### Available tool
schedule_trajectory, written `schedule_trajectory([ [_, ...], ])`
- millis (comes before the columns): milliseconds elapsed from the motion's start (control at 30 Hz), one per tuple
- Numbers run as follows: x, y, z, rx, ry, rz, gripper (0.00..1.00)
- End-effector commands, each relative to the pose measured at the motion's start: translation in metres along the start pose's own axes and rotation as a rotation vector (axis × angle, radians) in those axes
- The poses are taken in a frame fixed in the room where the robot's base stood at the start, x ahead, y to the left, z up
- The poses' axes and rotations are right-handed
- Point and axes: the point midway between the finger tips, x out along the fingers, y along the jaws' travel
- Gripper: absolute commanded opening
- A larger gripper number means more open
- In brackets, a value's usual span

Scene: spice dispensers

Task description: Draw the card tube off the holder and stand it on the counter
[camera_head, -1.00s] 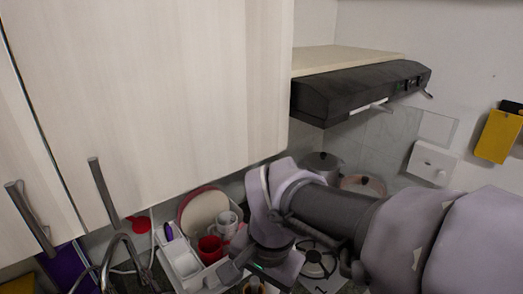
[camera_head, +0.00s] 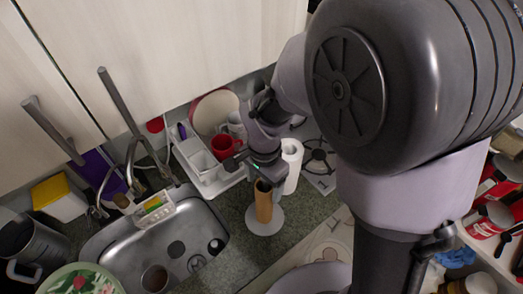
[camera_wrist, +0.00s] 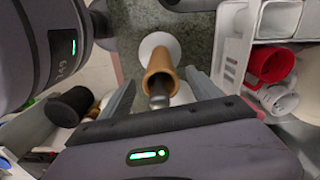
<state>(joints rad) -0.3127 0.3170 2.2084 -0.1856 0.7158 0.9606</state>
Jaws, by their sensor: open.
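The brown card tube (camera_head: 264,205) stands upright on the holder, whose white round base (camera_head: 277,222) rests on the counter. In the wrist view the tube (camera_wrist: 160,57) shows its open top end, with a grey metal post (camera_wrist: 158,92) of the holder inside it. My gripper (camera_head: 258,172) is open just above the tube's top, pointing down. In the wrist view the fingers of my gripper (camera_wrist: 162,90) stand on either side of the tube's top, apart from it as far as I can tell.
A white paper roll (camera_head: 291,165) stands close behind and right of the tube. The sink (camera_head: 150,245) lies left. Dark speckled counter (camera_head: 312,208) is clear right of the holder.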

Motion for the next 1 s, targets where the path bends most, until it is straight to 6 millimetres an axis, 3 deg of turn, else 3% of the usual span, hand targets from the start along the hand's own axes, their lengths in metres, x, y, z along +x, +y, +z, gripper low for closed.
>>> schedule_trajectory([
  [133,0.013,0.0003,0.0003,0.001,-0.001,0.0,0.72],
  [400,0.0138,0.0002,0.0002,0.001,0.0,0.0,0.7],
  [700,0.0136,0.0001,0.0001,0.001,0.0,0.0,0.12],
  [733,0.0135,0.0001,0.0001,0.001,0.0,0.0,0.44],
  [933,0.0135,0.0001,0.0001,0.001,0.0,0.0,0.05],
  [1000,0.0135,0.0001,0.0001,0.001,0.0,0.0,0.0],
])
